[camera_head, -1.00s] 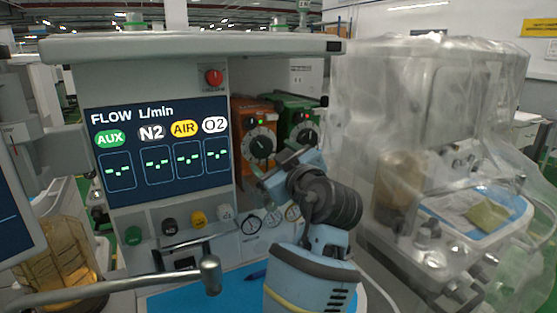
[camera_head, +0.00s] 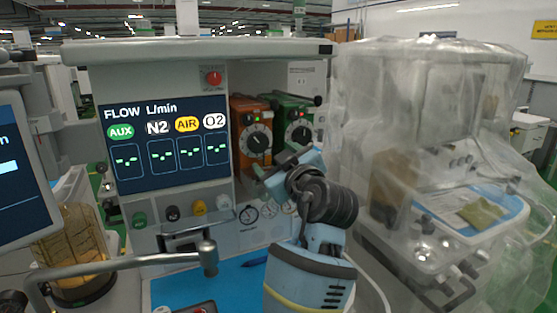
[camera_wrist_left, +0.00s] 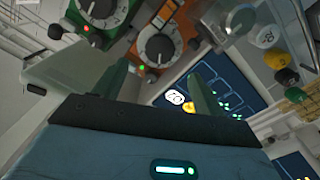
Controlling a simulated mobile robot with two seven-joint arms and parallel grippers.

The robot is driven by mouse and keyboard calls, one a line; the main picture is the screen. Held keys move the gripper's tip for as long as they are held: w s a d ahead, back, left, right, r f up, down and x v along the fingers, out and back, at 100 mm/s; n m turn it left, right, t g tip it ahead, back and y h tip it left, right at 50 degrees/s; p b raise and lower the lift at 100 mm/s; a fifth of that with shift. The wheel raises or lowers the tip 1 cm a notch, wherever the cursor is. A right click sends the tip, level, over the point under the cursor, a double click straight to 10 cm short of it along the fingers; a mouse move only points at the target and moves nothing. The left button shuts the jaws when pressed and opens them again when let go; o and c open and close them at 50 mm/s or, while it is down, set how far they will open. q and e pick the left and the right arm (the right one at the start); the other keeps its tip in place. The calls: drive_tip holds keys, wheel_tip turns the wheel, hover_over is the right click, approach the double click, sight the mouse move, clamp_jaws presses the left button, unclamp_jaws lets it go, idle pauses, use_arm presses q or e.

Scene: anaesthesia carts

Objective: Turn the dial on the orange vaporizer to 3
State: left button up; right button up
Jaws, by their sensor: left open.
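The orange vaporizer (camera_head: 238,106) is mounted on the anaesthesia machine, right of the flow screen. Its round dial with a black and white face (camera_head: 257,138) faces me; I cannot read its setting. My left gripper (camera_head: 264,178) is just below this dial in the head view, apart from it. In the left wrist view the gripper (camera_wrist_left: 158,72) is open and empty, with its two fingers on either side below the orange vaporizer's dial (camera_wrist_left: 158,48). My right gripper is not in view.
A green vaporizer (camera_head: 290,103) stands directly right of the orange one. Gauges (camera_head: 249,214) sit below. The flow screen (camera_head: 165,145) is to the left. A metal bar (camera_head: 125,263) crosses the lower left. A plastic-covered machine (camera_head: 430,110) stands to the right.

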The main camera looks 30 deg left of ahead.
use_arm(q)
drive_tip(key=shift+a, duration=0.1)
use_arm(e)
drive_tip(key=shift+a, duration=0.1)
use_arm(q)
drive_tip(key=w+d+r+m+t+h+p, duration=0.15)
drive_tip(key=d+r+m, duration=0.35)
drive_tip(key=m, duration=0.5)
drive_tip(key=m+g+y+p, duration=0.2)
drive_tip(key=m+p, duration=0.5)
drive_tip(key=m, duration=2.6)
approach(260, 143)
drive_tip(key=a, duration=0.2)
drive_tip(key=shift+w+d+x, duration=0.1)
drive_tip(key=shift+w+x, duration=0.05)
drive_tip(key=shift+x, duration=1.05)
drive_tip(key=shift+w+d+x, duration=0.1)
drive_tip(key=shift+x, duration=1.05)
drive_tip(key=shift+w+d+x, duration=0.1)
drive_tip(key=shift+w+x, duration=0.05)
drive_tip(key=shift+x, duration=1.05)
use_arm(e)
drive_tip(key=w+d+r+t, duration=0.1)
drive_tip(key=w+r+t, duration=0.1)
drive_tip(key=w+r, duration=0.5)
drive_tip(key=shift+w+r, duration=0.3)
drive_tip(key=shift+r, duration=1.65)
